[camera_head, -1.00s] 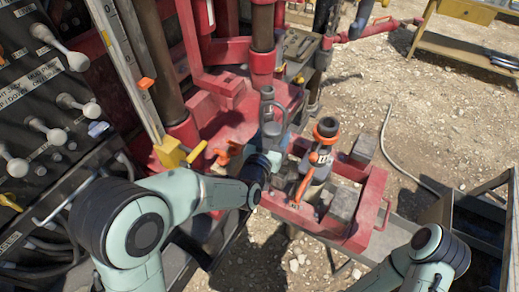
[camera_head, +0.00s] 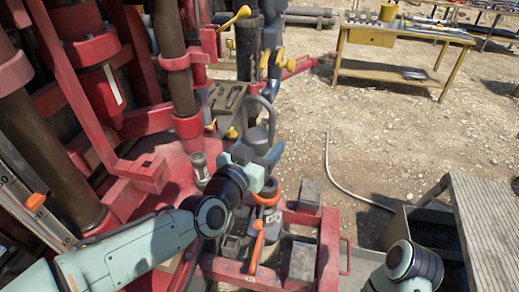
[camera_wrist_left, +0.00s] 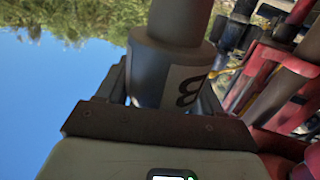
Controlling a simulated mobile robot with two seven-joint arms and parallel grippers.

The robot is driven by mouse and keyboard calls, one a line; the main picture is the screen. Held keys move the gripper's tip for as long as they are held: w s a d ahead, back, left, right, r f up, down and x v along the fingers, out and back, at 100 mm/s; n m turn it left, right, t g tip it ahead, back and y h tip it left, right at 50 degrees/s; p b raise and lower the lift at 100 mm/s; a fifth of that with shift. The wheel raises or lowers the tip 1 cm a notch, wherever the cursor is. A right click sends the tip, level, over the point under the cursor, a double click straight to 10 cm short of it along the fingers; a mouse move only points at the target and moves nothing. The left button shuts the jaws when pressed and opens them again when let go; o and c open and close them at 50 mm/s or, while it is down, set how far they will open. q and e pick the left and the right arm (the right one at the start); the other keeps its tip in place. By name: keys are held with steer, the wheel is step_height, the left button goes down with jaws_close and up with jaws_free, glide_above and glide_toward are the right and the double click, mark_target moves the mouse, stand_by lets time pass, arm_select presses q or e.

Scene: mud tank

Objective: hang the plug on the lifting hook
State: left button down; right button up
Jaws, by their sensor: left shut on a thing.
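The plug (camera_head: 257,137) is a grey cylinder with a looped bail on top, seen in the head view in front of the red rig. My left gripper (camera_head: 262,158) is shut on it and holds it upright, above the red frame. In the left wrist view the plug (camera_wrist_left: 178,55) fills the upper middle, with a pale label and a dark "8" on its side; the jaws (camera_wrist_left: 168,105) close around it. I cannot make out the lifting hook in either view. My right arm shows at the lower right of the head view; its gripper is outside the picture.
An orange-ringed device (camera_head: 268,193) with an orange handle stands in the red frame (camera_head: 330,245) just below the plug. Red rig columns (camera_head: 170,60) rise close on the left. A yellow workbench (camera_head: 400,75) stands at the back right. Gravel ground (camera_head: 370,140) lies open between.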

arm_select(q)
steer(key=w+d+f, duration=0.2)
steer(key=w+f, duration=0.1)
steer(key=w, duration=0.8)
steer(key=shift+w+d+f, duration=0.15)
steer(key=shift+w+f, duration=0.05)
steer(key=shift+w, duration=0.1)
arm_select(e)
steer(key=shift+s+f, duration=0.2)
steer(key=shift+f, duration=0.1)
stand_by(1.3)
arm_select(q)
steer(key=shift+w, duration=0.1)
stand_by(0.6)
